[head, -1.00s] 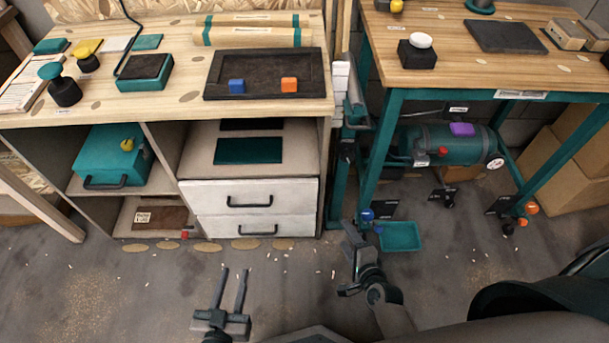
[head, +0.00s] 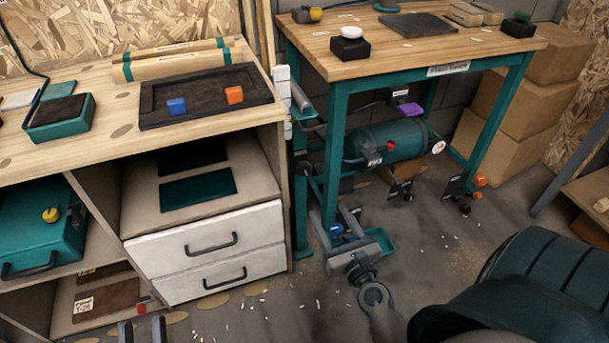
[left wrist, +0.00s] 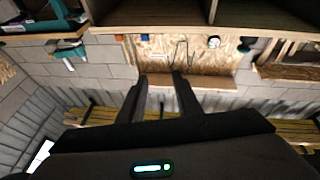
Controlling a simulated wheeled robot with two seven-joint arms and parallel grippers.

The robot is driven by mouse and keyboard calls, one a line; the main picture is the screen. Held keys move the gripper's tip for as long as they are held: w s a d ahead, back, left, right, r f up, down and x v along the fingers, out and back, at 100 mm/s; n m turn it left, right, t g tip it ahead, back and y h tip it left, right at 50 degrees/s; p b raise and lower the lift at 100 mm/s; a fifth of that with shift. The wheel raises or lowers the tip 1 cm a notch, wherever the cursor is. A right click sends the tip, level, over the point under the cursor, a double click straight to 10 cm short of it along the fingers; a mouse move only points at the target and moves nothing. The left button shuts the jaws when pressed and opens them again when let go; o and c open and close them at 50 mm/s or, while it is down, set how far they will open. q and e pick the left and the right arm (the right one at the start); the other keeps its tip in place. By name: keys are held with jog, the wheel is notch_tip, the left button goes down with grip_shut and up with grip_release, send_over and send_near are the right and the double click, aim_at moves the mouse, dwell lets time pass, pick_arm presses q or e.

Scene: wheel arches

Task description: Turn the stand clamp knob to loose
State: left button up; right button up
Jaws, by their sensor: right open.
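A teal stand (head: 301,205) with a grey roller (head: 301,98) stands between the workbench and the table. I cannot clearly make out its clamp knob or the knob's setting. A small blue knob (head: 337,230) shows low by the table's front left leg, close to my right gripper. My right gripper (head: 348,217) is open in front of that leg, low near the floor; whether it touches anything is unclear. My left gripper (head: 142,325) is at the bottom edge of the head view, in front of the drawers. Its fingers are apart and empty in the left wrist view (left wrist: 160,82).
A teal tray (head: 380,243) lies right of my right gripper. An orange knob (head: 481,181) is near the right leg. White drawers (head: 205,240) stand left; cardboard boxes (head: 500,130) stand right.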

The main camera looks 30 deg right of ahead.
pick_arm(q)
jog(key=shift+f, duration=0.1)
pick_arm(e)
jog(key=shift+w, duration=0.15)
send_near(305, 170)
jog(key=x, duration=0.7)
jog(key=shift+x, duration=0.85)
jog(key=shift+c, duration=0.6)
jog(key=c, duration=0.9)
